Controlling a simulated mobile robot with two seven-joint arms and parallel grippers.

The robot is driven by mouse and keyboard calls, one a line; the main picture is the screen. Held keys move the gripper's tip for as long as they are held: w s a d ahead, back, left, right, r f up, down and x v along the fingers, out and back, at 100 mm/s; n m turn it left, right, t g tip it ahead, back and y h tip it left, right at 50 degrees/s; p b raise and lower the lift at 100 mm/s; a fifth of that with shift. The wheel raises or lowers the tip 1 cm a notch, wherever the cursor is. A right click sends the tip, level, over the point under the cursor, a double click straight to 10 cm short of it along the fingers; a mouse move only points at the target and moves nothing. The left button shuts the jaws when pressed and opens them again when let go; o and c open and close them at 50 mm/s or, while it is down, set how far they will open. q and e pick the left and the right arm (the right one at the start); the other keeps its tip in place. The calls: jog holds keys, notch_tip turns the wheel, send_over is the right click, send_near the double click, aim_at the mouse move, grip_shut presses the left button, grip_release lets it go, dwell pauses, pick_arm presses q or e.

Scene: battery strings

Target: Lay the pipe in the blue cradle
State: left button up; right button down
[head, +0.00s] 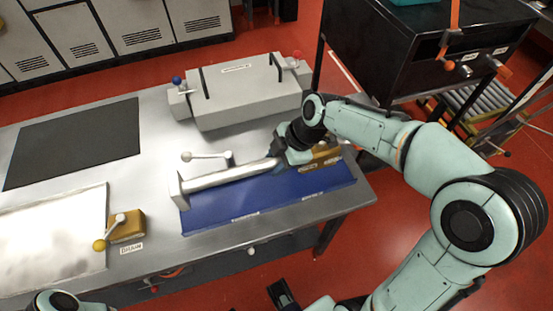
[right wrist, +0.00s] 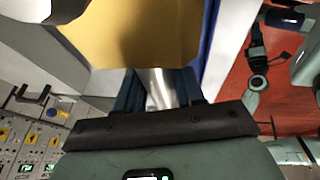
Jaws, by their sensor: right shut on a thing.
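In the right wrist view, the shiny pipe (right wrist: 158,88) shows between the dark fingers (right wrist: 156,95). I cannot tell whether the pipe touches the blue surface or is held just above it. The gripper hides the pipe's right end.
A brown-yellow block (head: 326,157) stands right of the gripper and shows close up in the right wrist view (right wrist: 130,30). A white-knobbed lever (head: 207,155) stands behind the pipe. A grey box (head: 240,90) is at the back; a yellow-knobbed block (head: 127,228) is left.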

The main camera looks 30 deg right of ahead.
jog(key=shift+f+b, duration=0.4)
jog(key=shift+f, duration=0.15)
pick_arm(q)
jog(key=shift+w+f+t+b, duration=0.2)
jog(key=shift+w+f+b, duration=0.15)
jog(key=shift+f+b, duration=0.5)
jog(key=shift+w+f+t+b, duration=0.2)
jog(key=shift+w+f+b, duration=0.1)
jog(key=shift+f+b, duration=0.55)
pick_arm(e)
jog(key=shift+f, duration=2.45)
pick_arm(q)
jog(key=shift+f+b, duration=0.4)
pick_arm(e)
jog(key=shift+f, duration=0.45)
jog(key=c, duration=0.6)
grip_release()
jog(key=shift+s+f, duration=0.1)
jog(key=shift+f, duration=0.05)
pick_arm(q)
jog(key=shift+s+r+p, duration=0.25)
jog(key=shift+r+p, duration=0.75)
jog(key=shift+p, duration=0.1)
pick_arm(e)
jog(key=shift+v, duration=6.8)
